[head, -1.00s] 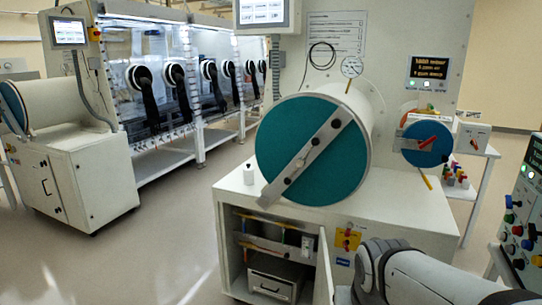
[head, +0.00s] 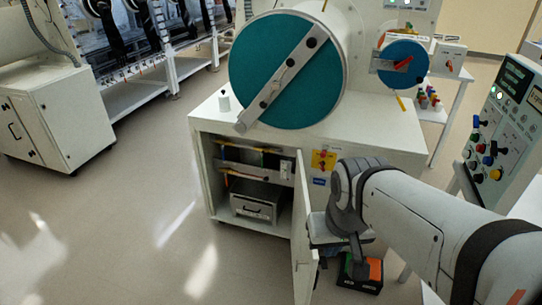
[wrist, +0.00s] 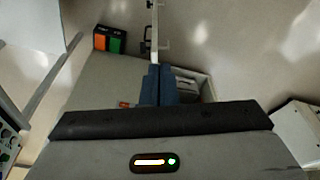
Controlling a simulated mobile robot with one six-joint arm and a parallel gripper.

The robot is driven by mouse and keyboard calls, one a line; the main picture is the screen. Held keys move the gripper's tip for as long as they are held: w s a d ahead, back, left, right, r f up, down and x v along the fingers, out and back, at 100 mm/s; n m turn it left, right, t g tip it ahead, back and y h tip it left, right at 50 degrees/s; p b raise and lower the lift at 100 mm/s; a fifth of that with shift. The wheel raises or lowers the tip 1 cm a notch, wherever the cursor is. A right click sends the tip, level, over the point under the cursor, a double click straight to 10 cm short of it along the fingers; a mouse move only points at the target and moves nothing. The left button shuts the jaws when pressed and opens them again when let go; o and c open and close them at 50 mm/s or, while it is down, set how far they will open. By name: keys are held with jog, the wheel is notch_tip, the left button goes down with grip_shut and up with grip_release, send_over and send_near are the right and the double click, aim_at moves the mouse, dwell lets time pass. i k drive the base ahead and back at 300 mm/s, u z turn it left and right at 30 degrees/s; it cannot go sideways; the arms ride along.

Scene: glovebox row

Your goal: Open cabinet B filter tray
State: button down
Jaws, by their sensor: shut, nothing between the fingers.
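The filter tray (head: 255,206), a grey drawer-like box with a dark front handle, sits low inside the open white cabinet (head: 400,150) in the head view. The cabinet door (head: 302,240) stands swung out, nearly edge-on. My gripper (head: 340,236) is just right of the door, outside the opening, its fingertips not clear there. In the wrist view my gripper's dark blue fingers (wrist: 159,70) are shut and empty. The door (wrist: 155,25) shows there as a thin upright strip beyond the fingertips; I cannot tell whether they touch. No letter B is readable.
A large teal round hatch (head: 287,72) with a grey bar is above the cabinet. A black box with orange and green parts (head: 362,272) lies on the floor by my arm. A control panel (head: 500,135) stands at right. The floor left of the cabinet is clear.

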aim_at(246, 206)
jog(key=z, duration=0.05)
jog(key=k, duration=1.2)
jog(key=u, duration=0.4)
jog(key=i, duration=0.6)
jog(key=u, duration=0.75)
jog(key=i, duration=2.65)
jog(key=z, duration=0.65)
jog(key=k, duration=0.8)
jog(key=z, duration=0.25)
jog(key=i, duration=0.75)
jog(key=u, duration=0.05)
